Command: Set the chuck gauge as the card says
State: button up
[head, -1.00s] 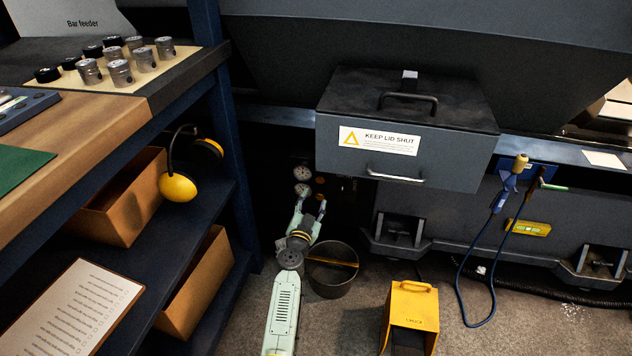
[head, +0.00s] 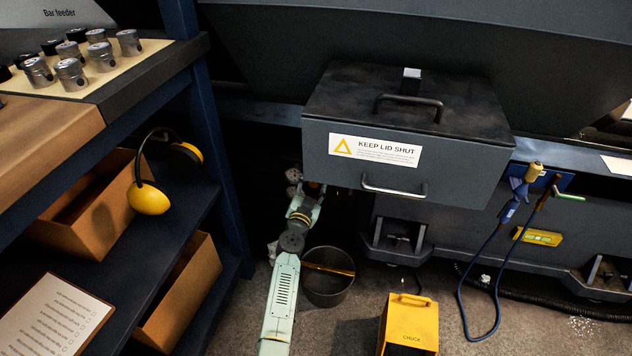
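Two small round dial gauges stand in the dark recess left of the grey lidded box; the upper gauge (head: 293,175) shows its pale face and the lower one is mostly hidden by my gripper. My gripper (head: 311,190) is at the end of my pale green arm, reaching up into the recess just right of the gauges. A small orange-and-dark part shows at its fingertips. Whether the fingers touch or grip it is too small and dark to tell. No dial reading is legible. A white card (head: 618,166) lies at the far right, its text unreadable.
The grey box (head: 345,178) marked KEEP LID SHUT overhangs right of my gripper. A round bin (head: 328,290) stands beside my arm. A yellow CHUCK pedal housing (head: 408,325) is on the floor. Shelves with ear defenders (head: 149,199) and a checklist (head: 52,320) stand left.

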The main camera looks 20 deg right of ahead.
jog(key=shift+w, duration=0.1)
jog(key=shift+c, duration=0.5)
grip_shut()
